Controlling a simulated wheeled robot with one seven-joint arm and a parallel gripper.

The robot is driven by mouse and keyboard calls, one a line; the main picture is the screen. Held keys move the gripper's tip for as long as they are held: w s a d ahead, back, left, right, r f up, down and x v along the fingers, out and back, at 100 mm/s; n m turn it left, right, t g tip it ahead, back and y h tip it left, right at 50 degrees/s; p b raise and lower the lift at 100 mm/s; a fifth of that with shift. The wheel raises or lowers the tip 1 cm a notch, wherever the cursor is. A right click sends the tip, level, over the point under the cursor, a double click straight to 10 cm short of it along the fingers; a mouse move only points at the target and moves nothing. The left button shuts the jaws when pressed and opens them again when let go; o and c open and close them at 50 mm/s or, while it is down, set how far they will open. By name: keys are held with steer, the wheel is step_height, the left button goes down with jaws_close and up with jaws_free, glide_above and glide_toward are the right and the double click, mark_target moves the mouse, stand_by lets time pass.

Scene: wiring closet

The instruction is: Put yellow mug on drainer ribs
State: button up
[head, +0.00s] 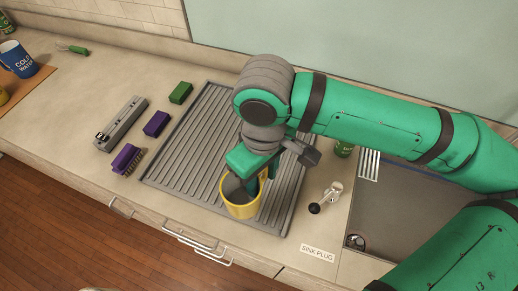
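The yellow mug (241,210) has a grey inside and looks upright at the front of the grey ribbed drainer (190,135). It is over the ribs near their front edge; I cannot tell if its base touches them. My green gripper (262,182) points down at the mug's back right rim. One finger appears to reach inside the mug and the other is outside it. The arm hides part of the drainer, and the finger contact is too small to make out.
A purple brush (126,158), purple block (156,123), green block (181,93) and grey strip-like device (120,123) lie left of the drainer. A blue mug (18,60) stands far left. A sink (400,215) and a sink plug (316,207) are right.

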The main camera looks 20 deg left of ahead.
steer(key=w+f, duration=0.2)
steer(key=w, duration=0.1)
steer(key=w+f, duration=0.2)
steer(key=w, duration=0.1)
steer(key=w+a+f, duration=0.1)
steer(key=w+f, duration=0.2)
steer(key=shift+w+a+f, duration=0.1)
steer(key=shift+w, duration=0.3)
steer(key=shift+w+f, duration=0.45)
steer(key=shift+f, duration=0.15)
steer(key=shift+w+a+f, duration=0.1)
steer(key=shift+w+f, duration=0.1)
steer(key=shift+f, duration=1.5)
steer(key=shift+f, duration=0.15)
steer(key=o, duration=1.4)
step_height(320, 180, up, 12)
steer(key=shift+w+r, duration=0.1)
steer(key=shift+r, duration=0.1)
